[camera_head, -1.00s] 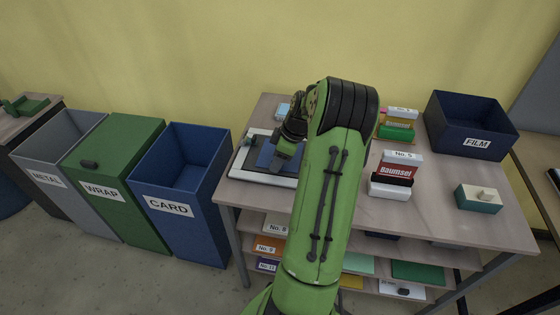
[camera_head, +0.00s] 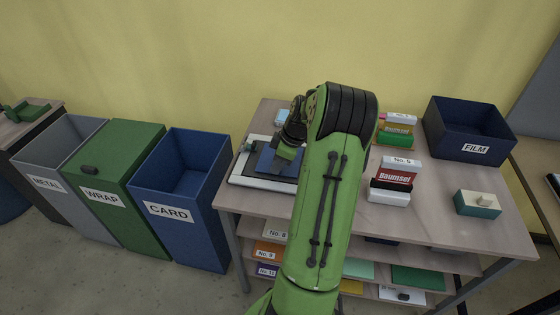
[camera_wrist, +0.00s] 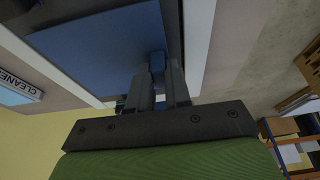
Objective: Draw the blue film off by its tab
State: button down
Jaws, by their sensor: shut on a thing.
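The lightbox (camera_head: 240,179) is a flat panel with a white rim and dark surface at the left of the table. The blue film (camera_head: 266,158) is a thin blue sheet over its surface, partly hidden by my arm. It also fills the upper left of the wrist view (camera_wrist: 105,50). My gripper (camera_head: 283,157) is at the film's edge. In the wrist view its fingers (camera_wrist: 160,80) are shut on the film's small dark blue tab (camera_wrist: 158,61). I cannot tell exactly how far the film stands clear of the surface.
A dark blue FILM bin (camera_head: 470,132) stands at the table's back right. Boxes (camera_head: 393,178) and a teal block with a cream top (camera_head: 477,203) stand right of my arm. METAL, WRAP and CARD (camera_head: 181,195) bins stand left. A CLEANER-labelled item (camera_wrist: 18,90) lies beside the lightbox.

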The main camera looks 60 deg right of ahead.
jog(key=shift+r, duration=0.35)
notch_tip(320, 180, up, 13)
jog(key=w+d+p, duration=0.1)
jog(key=p, duration=1.1)
jog(key=shift+d, duration=0.4)
jog(key=shift+w+a, duration=0.1)
